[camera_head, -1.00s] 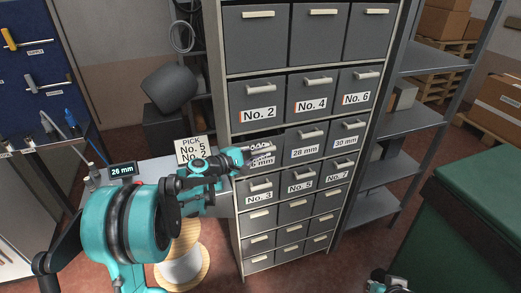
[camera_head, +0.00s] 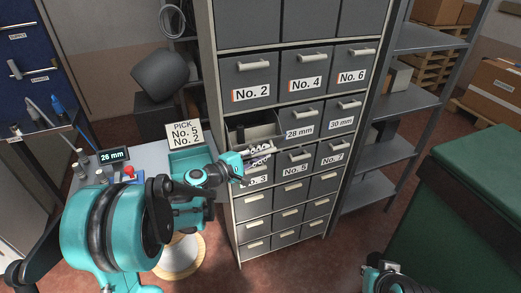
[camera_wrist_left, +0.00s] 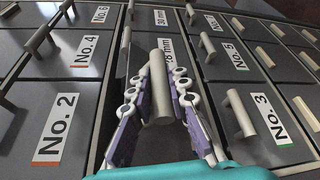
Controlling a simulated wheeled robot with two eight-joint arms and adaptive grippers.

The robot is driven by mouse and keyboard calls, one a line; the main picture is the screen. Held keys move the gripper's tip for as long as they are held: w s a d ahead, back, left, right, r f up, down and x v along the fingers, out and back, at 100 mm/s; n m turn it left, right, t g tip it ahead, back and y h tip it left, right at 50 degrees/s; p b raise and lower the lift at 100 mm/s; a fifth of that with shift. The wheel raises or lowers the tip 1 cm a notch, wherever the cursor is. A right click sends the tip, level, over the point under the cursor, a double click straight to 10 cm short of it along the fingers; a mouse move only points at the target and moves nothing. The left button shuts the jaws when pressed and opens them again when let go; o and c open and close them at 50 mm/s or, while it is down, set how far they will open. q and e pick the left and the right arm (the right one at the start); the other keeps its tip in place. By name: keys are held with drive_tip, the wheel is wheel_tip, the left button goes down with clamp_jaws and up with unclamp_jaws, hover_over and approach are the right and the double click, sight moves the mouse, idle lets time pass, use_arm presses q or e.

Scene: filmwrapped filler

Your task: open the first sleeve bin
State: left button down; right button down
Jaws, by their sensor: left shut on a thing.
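The first sleeve bin (camera_head: 251,132) is the left drawer in the cabinet row beside the bins marked 28 mm and 30 mm. It stands pulled out, and part of its dark inside shows from above. My left gripper (camera_head: 262,150) is at its front, shut on the bin's handle (camera_wrist_left: 160,80). In the left wrist view its fingers (camera_wrist_left: 158,95) lie on both sides of that handle. The bin's own label is hidden by the gripper. My right gripper (camera_head: 386,274) shows only partly at the bottom edge, apart from the cabinet; its jaws are unclear.
The No. 2 bin (camera_head: 249,77) above and the No. 5 bin (camera_head: 295,159) are closed. A side table holds a display (camera_head: 113,155) reading 26 mm, a teal tray (camera_head: 190,160) and a pick card (camera_head: 185,134) naming No. 5 and No. 2. A green bench (camera_head: 470,190) stands right.

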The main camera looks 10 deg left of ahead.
use_arm(q)
drive_tip(key=shift+s+d+f, duration=0.15)
drive_tip(key=shift+s+f, duration=0.05)
drive_tip(key=shift+f, duration=0.25)
drive_tip(key=shift+s, duration=0.1)
drive_tip(key=c, duration=1.7)
unclamp_jaws()
drive_tip(key=v, duration=1.2)
drive_tip(key=shift+f, duration=0.1)
drive_tip(key=shift+d, duration=0.1)
